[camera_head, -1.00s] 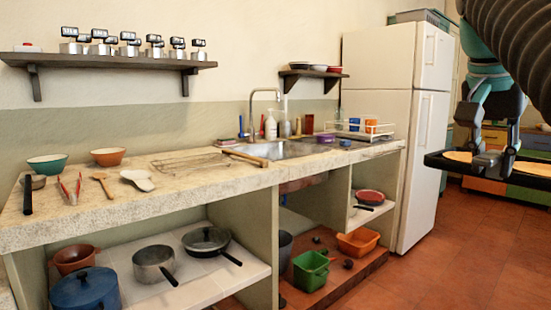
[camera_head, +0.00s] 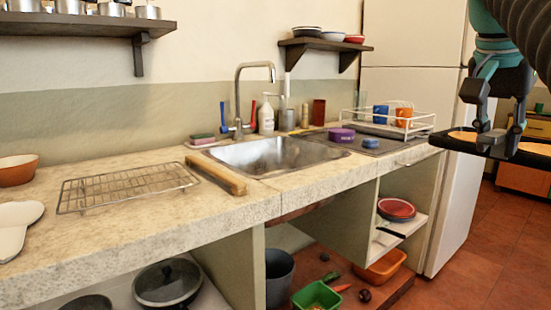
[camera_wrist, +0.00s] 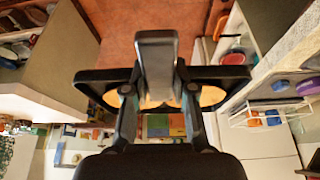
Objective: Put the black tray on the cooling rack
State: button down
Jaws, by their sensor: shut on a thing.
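The black tray (camera_head: 457,143) is held in the air at the right of the head view, in front of the fridge, with round tan flat items (camera_head: 463,135) on it. My gripper (camera_head: 492,146) is shut on the tray's near edge. In the wrist view the tray (camera_wrist: 100,76) spans both sides of the gripper, and the round items show partly behind the fingers. The wire cooling rack (camera_head: 130,185) lies empty on the stone counter, left of the sink and well apart from the tray.
A wooden rolling pin (camera_head: 216,175) lies against the rack's right end. A white spoon rest (camera_head: 17,225) and an orange bowl (camera_head: 17,170) are to its left. The sink (camera_head: 275,155), a dish rack (camera_head: 395,121) and a purple container (camera_head: 341,135) lie between rack and tray. Wall shelves hang above.

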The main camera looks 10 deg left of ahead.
aim_at(129, 181)
jog(key=i, duration=1.3)
jog(key=u, duration=3.1)
